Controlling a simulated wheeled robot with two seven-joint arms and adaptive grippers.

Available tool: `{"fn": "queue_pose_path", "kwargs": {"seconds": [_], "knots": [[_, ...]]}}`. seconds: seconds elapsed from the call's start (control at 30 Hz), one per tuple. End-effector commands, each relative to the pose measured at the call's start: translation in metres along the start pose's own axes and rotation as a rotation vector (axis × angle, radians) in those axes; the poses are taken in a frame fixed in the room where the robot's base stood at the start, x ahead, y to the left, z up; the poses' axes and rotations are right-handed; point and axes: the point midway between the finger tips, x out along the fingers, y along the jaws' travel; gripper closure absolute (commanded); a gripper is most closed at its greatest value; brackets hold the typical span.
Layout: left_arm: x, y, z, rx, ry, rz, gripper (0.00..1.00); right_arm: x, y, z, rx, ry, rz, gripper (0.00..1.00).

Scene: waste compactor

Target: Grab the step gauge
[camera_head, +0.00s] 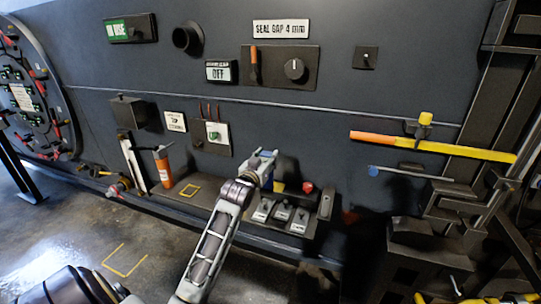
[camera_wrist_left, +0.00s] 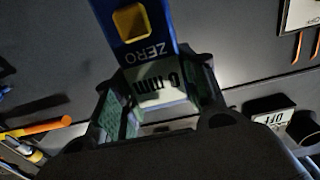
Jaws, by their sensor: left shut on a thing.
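A blue piece with a yellow square and the word ZERO (camera_wrist_left: 146,45), together with a pale face reading 0 mm, sits between the fingers in the left wrist view; it looks like the step gauge. My left gripper (camera_wrist_left: 158,95) is shut on it, with green-padded fingers on both sides. In the head view my left gripper (camera_head: 262,162) is raised in front of the dark wall panel, above the shelf, with a little blue of the gauge (camera_head: 267,153) showing at its tip. Most of the gauge is hidden there. My right gripper is not in view.
Below the gripper, a shelf holds several grey-white switch-like blocks (camera_head: 281,212) and a red knob (camera_head: 307,187). An orange cylinder (camera_head: 163,168) stands to the left. An orange-yellow bar (camera_head: 430,145) juts out at right. A SEAL GAP 4 mm sign (camera_head: 281,29) is above.

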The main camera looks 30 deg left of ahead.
Motion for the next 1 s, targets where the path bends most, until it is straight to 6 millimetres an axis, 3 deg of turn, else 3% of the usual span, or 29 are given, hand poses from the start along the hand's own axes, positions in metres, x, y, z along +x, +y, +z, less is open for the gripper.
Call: {"fn": "queue_pose_path", "kwargs": {"seconds": [0.2, 0.5, 1.0], "knots": [[-0.033, 0.001, 0.001, 0.000, 0.001, 0.001, 1.00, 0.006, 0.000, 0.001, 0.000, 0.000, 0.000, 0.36], [-0.067, 0.000, 0.000, -0.001, 0.002, 0.000, 1.00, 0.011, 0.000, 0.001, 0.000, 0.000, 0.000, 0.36], [-0.082, 0.000, -0.001, 0.000, 0.002, 0.001, 1.00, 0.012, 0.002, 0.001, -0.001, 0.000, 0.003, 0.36]]}}
